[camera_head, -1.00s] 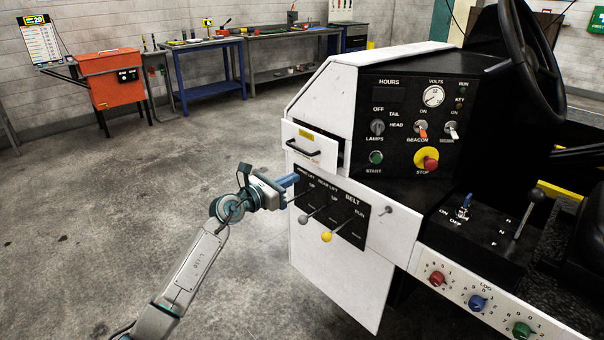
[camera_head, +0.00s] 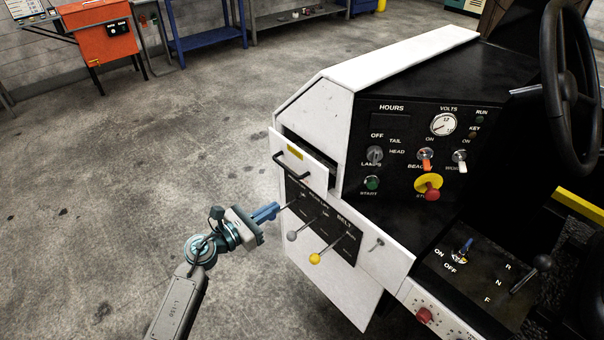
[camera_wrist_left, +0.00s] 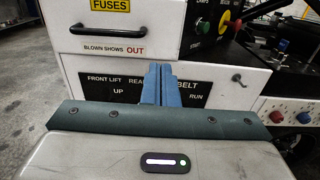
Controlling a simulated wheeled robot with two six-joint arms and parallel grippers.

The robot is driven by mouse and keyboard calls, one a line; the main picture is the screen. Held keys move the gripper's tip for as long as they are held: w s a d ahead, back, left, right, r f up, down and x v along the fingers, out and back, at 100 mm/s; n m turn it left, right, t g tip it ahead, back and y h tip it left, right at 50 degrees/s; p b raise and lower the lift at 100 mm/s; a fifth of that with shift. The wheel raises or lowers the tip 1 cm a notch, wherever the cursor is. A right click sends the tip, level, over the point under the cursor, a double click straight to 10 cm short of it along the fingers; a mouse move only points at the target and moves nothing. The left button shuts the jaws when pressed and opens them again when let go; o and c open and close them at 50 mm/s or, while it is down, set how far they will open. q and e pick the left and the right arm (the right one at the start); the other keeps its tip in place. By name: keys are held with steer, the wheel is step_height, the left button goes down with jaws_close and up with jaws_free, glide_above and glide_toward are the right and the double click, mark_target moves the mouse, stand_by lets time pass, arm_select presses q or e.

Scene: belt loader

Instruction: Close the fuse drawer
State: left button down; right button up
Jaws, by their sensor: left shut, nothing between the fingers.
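The fuse drawer (camera_head: 313,178) is a white front with a yellow label and a black bar handle, on the near left side of the loader's console. It stands out from the housing, with a dark gap behind its top and right edge. The left wrist view shows the drawer front (camera_wrist_left: 142,42) marked FUSES, with its handle at upper left. My left gripper (camera_head: 268,211) has its blue fingers together and empty, below and left of the handle. In the wrist view the fingers (camera_wrist_left: 160,82) overlap the lever panel below the drawer. My right gripper is not in view.
Below the drawer is a black lever panel (camera_head: 330,230) with a grey knob (camera_head: 292,236) and a yellow knob (camera_head: 314,258), close to my left fingers. A small metal latch (camera_head: 377,244) sits right of it. The floor (camera_head: 150,180) left of the loader is clear.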

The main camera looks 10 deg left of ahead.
mark_target(316, 179)
arm_select(q)
steer(key=p+x, duration=0.4)
steer(key=x, duration=0.8)
steer(key=shift+w+d+r+p, duration=0.1)
steer(key=shift+w+d+p, duration=0.1)
steer(key=shift+d+p, duration=0.1)
steer(key=shift+w+d, duration=0.1)
steer(key=shift+w, duration=0.05)
steer(key=b+x, duration=0.2)
steer(key=x, duration=0.2)
steer(key=shift+w, duration=0.1)
steer(key=shift+r, duration=0.25)
